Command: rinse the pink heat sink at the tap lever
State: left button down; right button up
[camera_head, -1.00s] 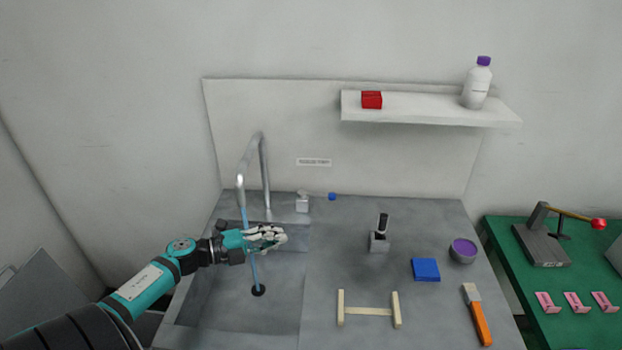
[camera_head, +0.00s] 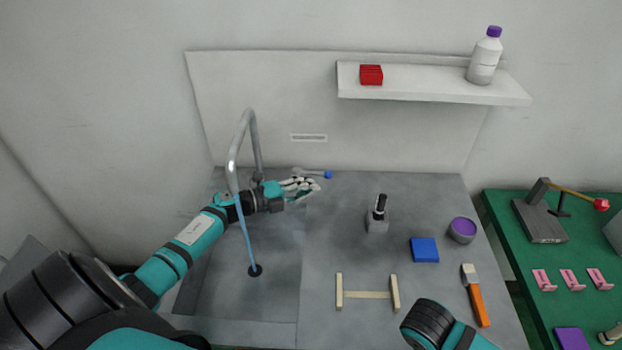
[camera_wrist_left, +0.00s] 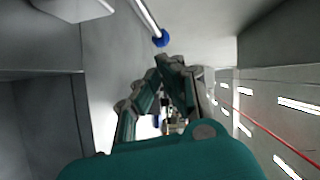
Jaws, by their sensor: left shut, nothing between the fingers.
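The tap (camera_head: 243,140) stands at the back of the sink, and a thin blue stream (camera_head: 247,235) runs from it to the drain. The tap lever with its blue knob (camera_head: 327,174) is by the back wall, right of the tap; the knob also shows in the left wrist view (camera_wrist_left: 161,38). My left gripper (camera_head: 312,187) is shut and empty, close in front of the knob; contact cannot be told. I see no clearly pink heat sink; a red finned block (camera_head: 371,75) sits on the shelf. My right arm shows at the bottom, its gripper out of view.
The shelf (camera_head: 430,90) also bears a white bottle (camera_head: 485,57). On the counter are a small stand (camera_head: 378,222), a blue block (camera_head: 425,250), a purple-filled bowl (camera_head: 462,230), a brush (camera_head: 476,300) and a wooden rack (camera_head: 367,294). A green table (camera_head: 495,205) holds pink pieces (camera_head: 572,279).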

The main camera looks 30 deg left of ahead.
aim_at(312, 173)
pick_arm(q)
jog(key=shift+w+a+f, duration=0.15)
jog(key=shift+w+a, duration=0.1)
jog(key=shift+w, duration=0.45)
jog(key=shift+w+a+f, duration=0.15)
jog(key=shift+w+a, duration=0.1)
jog(key=shift+w, duration=0.4)
pick_arm(e)
jog(key=shift+r, duration=0.1)
